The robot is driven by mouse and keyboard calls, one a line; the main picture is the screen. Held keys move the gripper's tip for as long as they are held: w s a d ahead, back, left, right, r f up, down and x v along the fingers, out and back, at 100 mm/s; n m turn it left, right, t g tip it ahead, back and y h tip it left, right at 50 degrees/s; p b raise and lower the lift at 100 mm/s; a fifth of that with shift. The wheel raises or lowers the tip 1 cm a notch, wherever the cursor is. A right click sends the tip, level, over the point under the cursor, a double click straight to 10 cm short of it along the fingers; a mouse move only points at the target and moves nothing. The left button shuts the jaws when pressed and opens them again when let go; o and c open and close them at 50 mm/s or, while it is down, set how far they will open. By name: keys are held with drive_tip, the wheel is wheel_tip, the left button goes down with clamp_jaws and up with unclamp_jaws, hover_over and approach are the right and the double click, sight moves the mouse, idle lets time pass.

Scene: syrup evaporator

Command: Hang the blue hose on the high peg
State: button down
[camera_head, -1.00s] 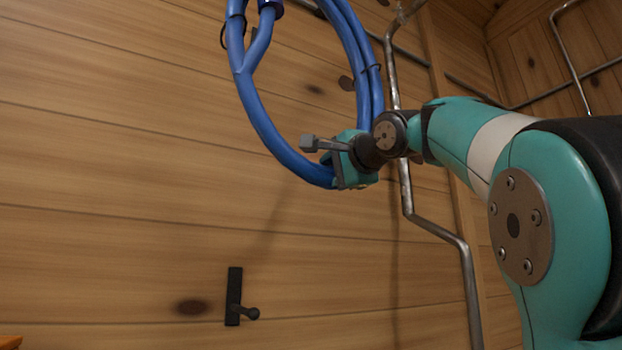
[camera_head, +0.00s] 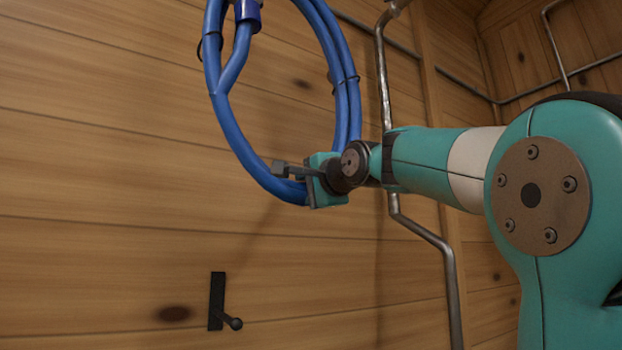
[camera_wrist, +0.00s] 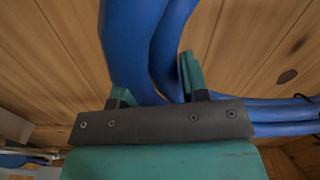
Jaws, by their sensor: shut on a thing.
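The blue hose (camera_head: 232,120) is a coiled loop with dark ties, its top cut off by the upper edge of the head view. My gripper (camera_head: 306,186) is shut on the bottom right of the loop, which stands up above it. In the wrist view the hose (camera_wrist: 140,45) rises between the fingers of my gripper (camera_wrist: 157,88), and other strands run to the right. A black peg (camera_head: 218,300) with a round knob is on the plank wall, below and left of the gripper. The hose is apart from this peg. No higher peg shows clearly.
A metal pipe (camera_head: 437,240) runs down the wall behind my arm and bends to the right. Another pipe (camera_head: 555,48) is at the upper right. The plank wall (camera_head: 90,190) left of the hose is bare.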

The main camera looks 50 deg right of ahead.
drive_tip(key=shift+w+d+r+p, duration=0.15)
drive_tip(key=shift+w+p, duration=0.3)
drive_tip(key=shift+w, duration=0.25)
drive_tip(key=f+p+x, duration=0.3)
drive_tip(key=x, duration=1.2)
drive_tip(key=shift+p, duration=0.4)
idle(0.5)
drive_tip(key=shift+w+d, duration=0.1)
drive_tip(key=shift+w, duration=0.05)
idle(0.4)
drive_tip(key=c, duration=0.5)
unclamp_jaws()
drive_tip(key=shift+c, duration=0.2)
drive_tip(key=shift+f, duration=0.15)
